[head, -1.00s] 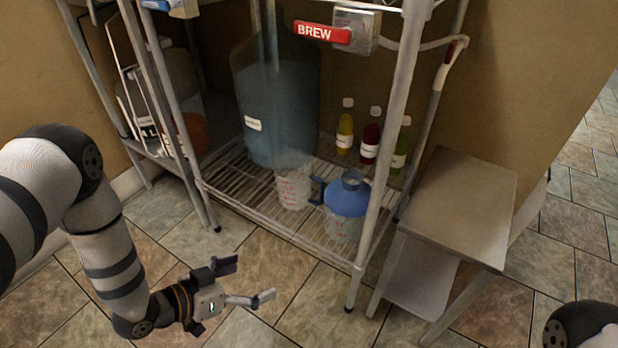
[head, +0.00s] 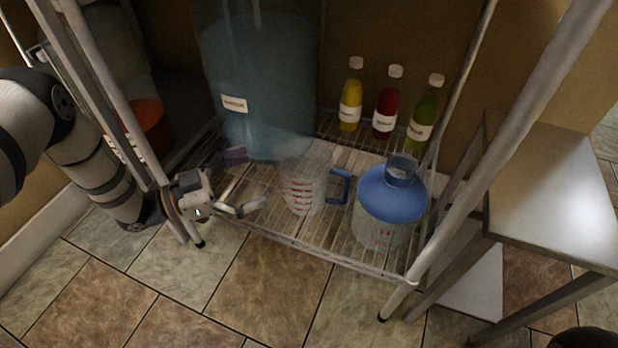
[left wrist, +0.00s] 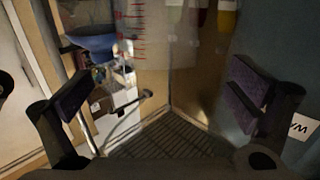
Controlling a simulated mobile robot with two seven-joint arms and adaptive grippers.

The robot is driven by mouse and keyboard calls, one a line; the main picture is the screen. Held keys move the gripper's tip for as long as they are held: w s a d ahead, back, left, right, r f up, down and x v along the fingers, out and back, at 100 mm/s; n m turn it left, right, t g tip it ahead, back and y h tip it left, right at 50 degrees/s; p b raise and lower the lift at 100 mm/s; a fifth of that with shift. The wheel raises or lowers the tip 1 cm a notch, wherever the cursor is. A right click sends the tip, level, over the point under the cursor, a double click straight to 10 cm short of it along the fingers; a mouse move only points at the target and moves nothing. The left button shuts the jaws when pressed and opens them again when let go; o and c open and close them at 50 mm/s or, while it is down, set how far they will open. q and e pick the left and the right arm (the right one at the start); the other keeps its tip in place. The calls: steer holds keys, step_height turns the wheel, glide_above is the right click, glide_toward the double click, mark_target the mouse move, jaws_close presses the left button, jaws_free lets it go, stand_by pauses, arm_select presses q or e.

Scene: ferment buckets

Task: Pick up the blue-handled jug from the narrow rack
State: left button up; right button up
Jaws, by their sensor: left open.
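The clear measuring jug (head: 302,192) with red markings and a blue handle (head: 340,187) stands upright on the wire shelf (head: 262,212) of the metal rack. Its handle points right. My left gripper (head: 243,181) is open and empty just left of the jug, at the shelf's front edge, with a gap between them. In the left wrist view, the open fingers (left wrist: 160,97) frame the rack, and the jug's red-marked wall (left wrist: 130,25) shows at the top. Its lower part and handle are hard to make out there. My right gripper is out of view.
A blue-topped container (head: 392,200) stands close to the right of the jug. A big bluish vessel (head: 258,90) stands behind it. Yellow (head: 350,100), red (head: 387,108) and green (head: 425,115) bottles stand at the back right. A metal side table (head: 560,190) is right of the rack.

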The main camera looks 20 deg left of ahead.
arm_select(q)
steer(key=b, duration=0.3)
glide_toward(328, 156)
steer(key=x, duration=0.5)
steer(key=shift+s+f, duration=0.1)
steer(key=shift+f, duration=0.05)
steer(key=shift+w+d, duration=0.3)
steer(key=c, duration=1.2)
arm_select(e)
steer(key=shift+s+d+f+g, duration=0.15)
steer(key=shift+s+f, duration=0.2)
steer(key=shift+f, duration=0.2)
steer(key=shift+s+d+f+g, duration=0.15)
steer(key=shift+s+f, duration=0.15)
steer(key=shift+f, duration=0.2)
